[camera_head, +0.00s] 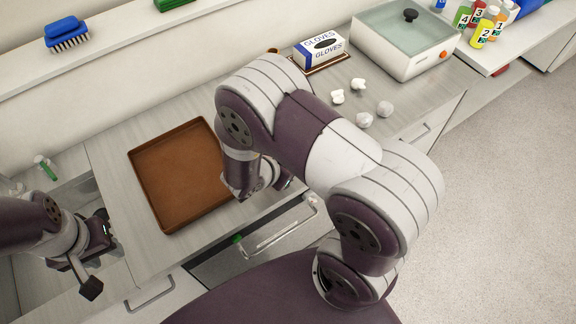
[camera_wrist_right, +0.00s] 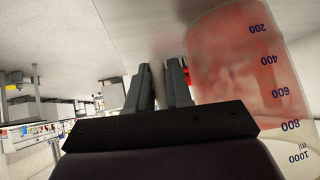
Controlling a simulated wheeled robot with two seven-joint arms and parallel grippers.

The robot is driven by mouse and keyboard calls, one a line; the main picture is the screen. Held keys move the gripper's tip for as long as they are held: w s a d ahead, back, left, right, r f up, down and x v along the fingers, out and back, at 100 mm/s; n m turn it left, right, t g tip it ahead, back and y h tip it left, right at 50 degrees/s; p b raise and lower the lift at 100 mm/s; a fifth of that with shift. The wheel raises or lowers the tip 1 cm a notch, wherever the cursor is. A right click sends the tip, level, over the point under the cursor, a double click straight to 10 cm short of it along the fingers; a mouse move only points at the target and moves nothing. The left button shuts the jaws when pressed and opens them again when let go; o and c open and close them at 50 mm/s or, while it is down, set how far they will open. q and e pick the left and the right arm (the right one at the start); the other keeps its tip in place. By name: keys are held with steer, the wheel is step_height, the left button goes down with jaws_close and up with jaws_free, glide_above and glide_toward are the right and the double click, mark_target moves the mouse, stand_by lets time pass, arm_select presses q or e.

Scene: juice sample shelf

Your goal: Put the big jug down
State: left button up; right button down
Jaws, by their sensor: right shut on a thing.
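The big jug (camera_wrist_right: 225,80) is clear, with red liquid in it and dark markings from 200 to 1000 ml. It fills the right side of the right wrist view, which looks upside down. My right gripper (camera_wrist_right: 158,80) is shut on its pale handle, beside the jug's body. In the head view my right arm hides the jug, and I cannot tell whether its base touches anything. My left gripper (camera_head: 94,252) is at the lower left of the head view, away from the jug. Its finger opening is unclear.
A brown tray (camera_head: 165,180) lies on the counter left of my right arm, with a bare base where visible. A glove box (camera_head: 319,47), crumpled white pieces (camera_head: 364,119) and a lidded white appliance (camera_head: 405,45) stand beyond. Numbered bottles (camera_head: 485,30) are at upper right.

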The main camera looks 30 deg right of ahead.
steer(key=shift+w+f, duration=0.2)
steer(key=shift+f, duration=0.5)
steer(key=shift+s+f, duration=0.1)
steer(key=c, duration=1)
jaws_free()
steer(key=shift+c, duration=0.2)
